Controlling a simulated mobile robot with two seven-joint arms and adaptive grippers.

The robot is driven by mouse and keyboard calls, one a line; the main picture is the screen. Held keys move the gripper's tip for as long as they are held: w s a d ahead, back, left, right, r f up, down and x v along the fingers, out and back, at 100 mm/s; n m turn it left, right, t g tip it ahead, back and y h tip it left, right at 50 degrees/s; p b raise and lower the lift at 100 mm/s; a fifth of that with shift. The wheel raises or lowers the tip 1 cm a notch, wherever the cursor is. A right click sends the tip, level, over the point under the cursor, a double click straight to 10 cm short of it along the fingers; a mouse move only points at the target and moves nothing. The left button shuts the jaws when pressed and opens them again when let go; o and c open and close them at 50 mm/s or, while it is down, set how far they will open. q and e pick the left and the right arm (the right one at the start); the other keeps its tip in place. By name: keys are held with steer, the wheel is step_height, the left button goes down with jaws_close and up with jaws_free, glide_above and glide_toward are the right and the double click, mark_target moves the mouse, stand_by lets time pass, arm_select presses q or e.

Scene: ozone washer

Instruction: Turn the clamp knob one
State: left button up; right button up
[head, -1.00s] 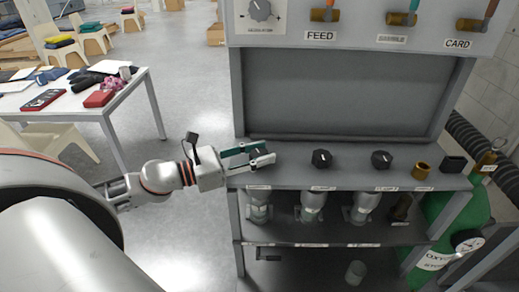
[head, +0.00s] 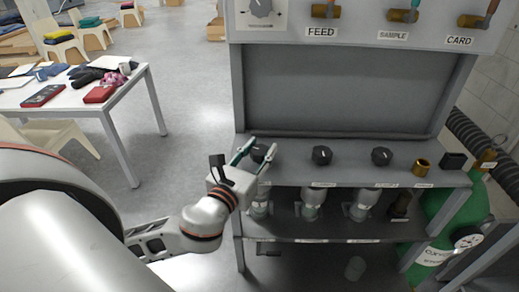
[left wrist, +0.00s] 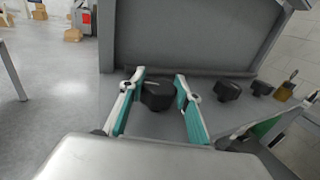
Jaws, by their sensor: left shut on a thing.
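The clamp knob one, the leftmost of three black knobs (head: 259,153), is on the grey shelf near its left end. My left gripper (head: 263,145) comes in from the lower left and is shut on this knob, a finger on each side. In the left wrist view the knob (left wrist: 158,96) sits between the two green-and-white fingers (left wrist: 160,76), with a pale mark on top. The knob's label is not readable from here. My right gripper is not in view.
The middle knob (head: 322,156) and right knob (head: 382,157) stand along the same shelf, then a brass fitting (head: 421,166) and a black block (head: 453,162). A grey back panel (head: 340,95) rises behind. A white table (head: 128,84) stands at the left, with open floor between.

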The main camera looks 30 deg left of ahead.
arm_select(q)
steer(key=n+g+y, duration=0.1)
steer(key=n+y, duration=0.1)
steer(key=y, duration=0.1)
steer(key=n+g+y, duration=0.1)
steer(key=n+y, duration=0.1)
steer(key=y, duration=0.1)
steer(key=shift+n, duration=0.3)
steer(key=shift+r+g+y, duration=0.1)
steer(key=shift+g+y, duration=0.2)
steer(key=shift+y, duration=0.2)
steer(key=o, duration=1.1)
steer(key=shift+o, duration=0.2)
steer(key=v, duration=1.2)
